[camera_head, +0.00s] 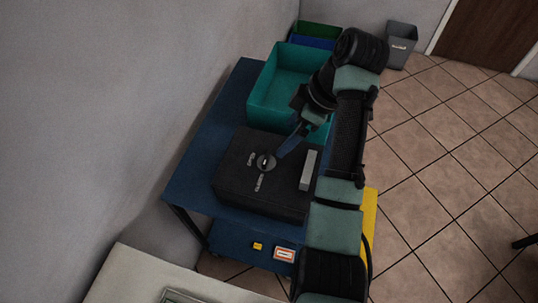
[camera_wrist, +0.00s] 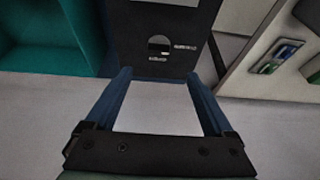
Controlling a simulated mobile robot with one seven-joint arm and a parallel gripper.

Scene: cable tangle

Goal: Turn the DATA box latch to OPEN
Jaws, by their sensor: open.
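The black box (camera_head: 235,188) lies on a blue table, with a round latch (camera_head: 266,162) on its top face. Two small white labels sit by the latch; one seems to read OPEN and the other CLOSED. In the wrist view the latch (camera_wrist: 159,45) shows as a dark disc with a light part, beyond my fingertips. I cannot tell for sure which label it points to. My gripper (camera_head: 284,150) is close to the latch on its right side in the head view. In the wrist view my gripper (camera_wrist: 158,75) has its two blue fingers wide apart with nothing between them.
A light grey bar (camera_head: 308,170) sits on the box's right part. An open teal bin (camera_head: 256,97) stands behind the box. The blue table (camera_head: 190,185) has a lower shelf with a yellow cube (camera_head: 257,246) and a red-and-white item (camera_head: 284,254). A wall borders the left.

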